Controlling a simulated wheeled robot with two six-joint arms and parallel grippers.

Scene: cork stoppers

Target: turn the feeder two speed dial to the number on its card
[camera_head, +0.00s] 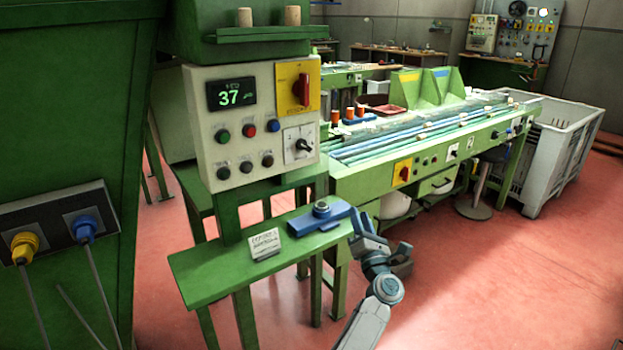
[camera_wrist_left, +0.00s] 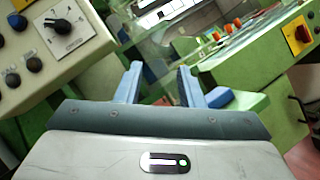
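A black dial (camera_head: 303,145) sits on a white plate at the lower right of the cream control panel (camera_head: 205,115). It also shows at the upper left of the left wrist view (camera_wrist_left: 62,26); the numbers round it are too small to read. A small pale card (camera_head: 264,244) with dark print stands on the green shelf below; its text is not legible. My left gripper (camera_head: 362,222) is below and to the right of the panel, apart from the dial. In the left wrist view its blue fingers (camera_wrist_left: 159,80) are spread with nothing between them. My right gripper is not in view.
The panel has a green display (camera_head: 231,94) reading 37, several push buttons and a red switch (camera_head: 301,89) on yellow. A blue piece (camera_head: 335,212) with a round grey cap shows by the shelf (camera_head: 205,275). A green conveyor bench (camera_head: 370,185) stands to the right. Red floor lies clear in front.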

